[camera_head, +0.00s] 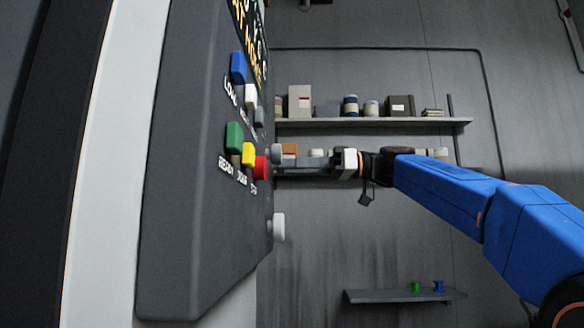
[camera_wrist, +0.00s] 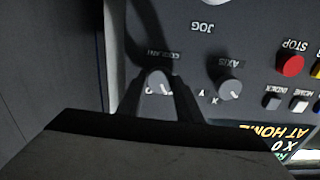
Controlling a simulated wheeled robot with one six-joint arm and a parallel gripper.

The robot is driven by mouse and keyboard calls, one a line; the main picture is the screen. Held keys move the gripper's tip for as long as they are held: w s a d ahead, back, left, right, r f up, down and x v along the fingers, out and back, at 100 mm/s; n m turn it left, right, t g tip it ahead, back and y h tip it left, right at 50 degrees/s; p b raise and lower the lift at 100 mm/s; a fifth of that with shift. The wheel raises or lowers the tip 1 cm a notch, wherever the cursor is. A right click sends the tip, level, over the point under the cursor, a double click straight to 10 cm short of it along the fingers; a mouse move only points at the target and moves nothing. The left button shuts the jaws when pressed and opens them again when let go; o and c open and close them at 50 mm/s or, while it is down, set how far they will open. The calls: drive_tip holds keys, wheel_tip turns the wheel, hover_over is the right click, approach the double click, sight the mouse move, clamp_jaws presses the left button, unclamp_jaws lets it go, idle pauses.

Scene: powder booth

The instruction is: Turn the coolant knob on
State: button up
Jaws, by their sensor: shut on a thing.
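The coolant knob (camera_wrist: 156,80) is a small grey knob under the upside-down COOLANT label on the dark control panel (camera_wrist: 225,50). My gripper (camera_wrist: 158,95) has one finger on each side of the knob and is shut on it. The fingers partly cover the marks around the knob, so its exact setting is hard to read. In the head view my gripper (camera_head: 288,162) reaches in from the right to the panel's far edge, where a light grey knob (camera_head: 276,152) shows at its tips.
A red stop button (camera_wrist: 290,65) and several small buttons lie further right. In the head view another pale knob (camera_head: 279,227) sticks out lower down. A wall shelf (camera_head: 370,122) stands behind my arm.

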drive_tip(key=m, duration=1.3)
drive_tip(key=shift+m, duration=0.3)
idle(0.4)
drive_tip(key=o, duration=1)
drive_tip(key=shift+o, duration=0.2)
drive_tip(key=d, duration=1.7)
drive_tip(key=shift+s+d, duration=0.25)
